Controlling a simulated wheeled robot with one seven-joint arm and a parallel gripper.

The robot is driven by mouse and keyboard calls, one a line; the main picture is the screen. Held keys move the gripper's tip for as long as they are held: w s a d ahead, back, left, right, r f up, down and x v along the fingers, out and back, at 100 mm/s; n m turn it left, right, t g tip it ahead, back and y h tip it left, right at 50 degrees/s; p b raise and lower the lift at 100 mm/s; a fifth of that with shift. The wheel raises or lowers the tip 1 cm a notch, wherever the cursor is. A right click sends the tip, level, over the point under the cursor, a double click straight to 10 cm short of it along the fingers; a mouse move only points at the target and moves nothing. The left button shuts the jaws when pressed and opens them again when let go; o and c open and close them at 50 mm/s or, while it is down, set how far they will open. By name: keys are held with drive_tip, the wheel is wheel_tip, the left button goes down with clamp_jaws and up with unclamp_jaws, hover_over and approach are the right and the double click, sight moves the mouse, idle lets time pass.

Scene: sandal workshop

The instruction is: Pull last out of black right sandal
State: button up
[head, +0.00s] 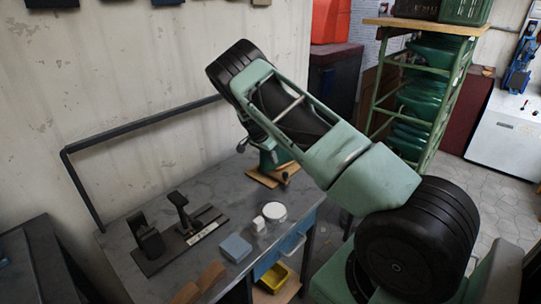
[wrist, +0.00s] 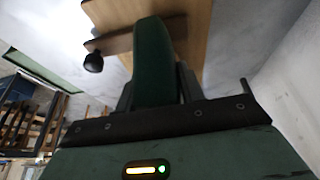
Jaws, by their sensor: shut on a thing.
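A dark green, rounded piece that looks like the last (wrist: 152,60) stands between the fingers of my gripper (wrist: 157,92) in the wrist view. My gripper is shut on it. Behind it in the wrist view is a wooden board (wrist: 195,28) with a black knob (wrist: 93,62). In the head view my arm covers most of this spot; a green part shows low under the arm, over the wooden board (head: 262,180) on the bench. I cannot make out the black right sandal clearly in either view.
The grey workbench (head: 110,262) carries a black stand with two upright posts (head: 180,238), a blue-grey box (head: 235,248), a white round tub (head: 274,211) and brown blocks (head: 200,283). A black rail (head: 140,127) runs along the wall. A green rack (head: 458,110) stands at the right.

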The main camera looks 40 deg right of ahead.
sight(262, 158)
drive_tip(key=shift+a+r, duration=0.1)
drive_tip(key=shift+a, duration=0.4)
drive_tip(key=shift+a, duration=0.1)
drive_tip(key=shift+s+a, duration=0.15)
drive_tip(key=shift+a, duration=0.95)
drive_tip(key=shift+a+p, duration=0.15)
drive_tip(key=shift+p, duration=0.15)
drive_tip(key=shift+s+a+r, duration=0.1)
drive_tip(key=shift+a, duration=0.95)
drive_tip(key=shift+r, duration=0.15)
wheel_tip(262, 158, up, 7)
drive_tip(key=p, duration=0.4)
drive_tip(key=shift+f, duration=0.2)
